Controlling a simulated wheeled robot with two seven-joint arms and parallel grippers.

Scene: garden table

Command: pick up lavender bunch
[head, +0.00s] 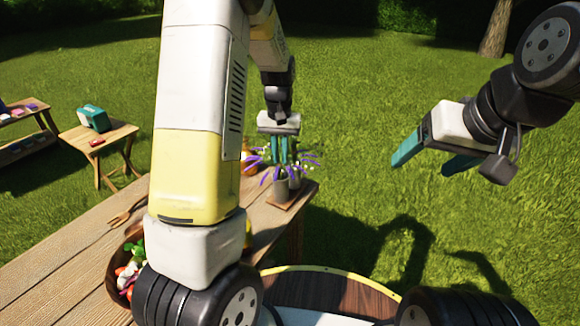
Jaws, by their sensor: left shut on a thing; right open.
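The lavender bunch (309,158), with purple flower spikes fanning outward, stands in a grey pot (281,186) at the far right corner of the wooden table. My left gripper (284,160) points down into the bunch from above, its teal fingers shut on the lavender just over the pot. The stems between the fingers are mostly hidden. My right gripper (428,160) is open and empty, held over the grass to the right of the table.
The table (80,250) holds a wooden fork (127,214) and a bowl of vegetables (124,275), partly behind my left arm. A small side table (110,137) with a teal box (94,118) stands at the left. Grass is open on the right.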

